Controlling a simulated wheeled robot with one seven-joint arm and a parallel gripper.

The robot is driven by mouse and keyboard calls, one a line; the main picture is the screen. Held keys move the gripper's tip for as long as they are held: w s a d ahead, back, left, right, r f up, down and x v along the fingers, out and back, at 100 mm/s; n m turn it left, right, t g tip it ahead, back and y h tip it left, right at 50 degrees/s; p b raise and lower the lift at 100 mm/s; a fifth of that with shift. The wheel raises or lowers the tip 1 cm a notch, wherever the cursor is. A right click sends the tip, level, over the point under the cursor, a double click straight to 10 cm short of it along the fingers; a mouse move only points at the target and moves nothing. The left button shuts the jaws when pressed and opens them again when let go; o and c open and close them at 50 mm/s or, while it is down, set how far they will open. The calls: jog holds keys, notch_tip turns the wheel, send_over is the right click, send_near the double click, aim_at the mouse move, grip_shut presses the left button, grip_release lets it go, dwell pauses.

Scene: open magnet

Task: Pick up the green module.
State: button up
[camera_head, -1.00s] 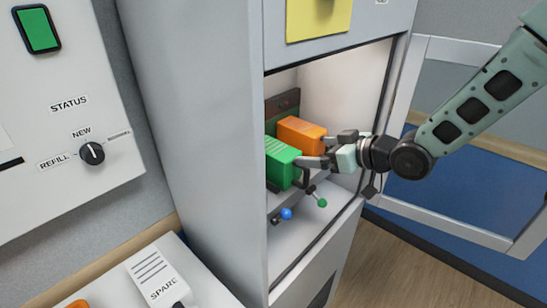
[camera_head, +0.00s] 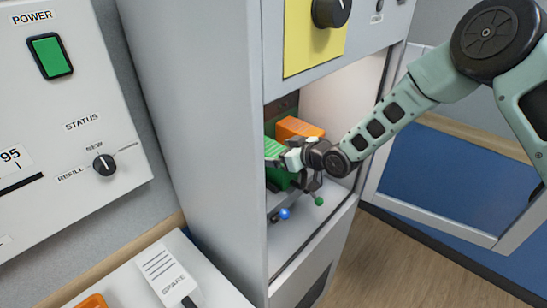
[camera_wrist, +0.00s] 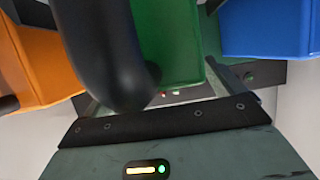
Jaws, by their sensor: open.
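The green module (camera_head: 278,179) sits in the open cabinet, beside and in front of the orange module (camera_head: 299,127). My gripper (camera_head: 284,160) is open at the front of the green module and covers part of it. In the wrist view the green module (camera_wrist: 168,38) is in the upper middle, close to the camera. A dark rounded part covers its left side there; I cannot tell if it is a handle or a finger. Whether the fingers touch the module cannot be seen.
In the wrist view the orange module (camera_wrist: 38,65) is left of the green one and a blue module (camera_wrist: 265,28) is right. Levers with a blue knob (camera_head: 285,213) and a green knob (camera_head: 319,201) hang below. The cabinet's side wall (camera_head: 205,130) stands close at left.

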jog(key=shift+w+a+f, duration=0.2)
jog(key=shift+w+a, duration=0.05)
jog(key=shift+a, duration=0.1)
jog(key=c, duration=1.4)
jog(key=shift+r+b, duration=0.15)
jog(key=shift+b, duration=0.15)
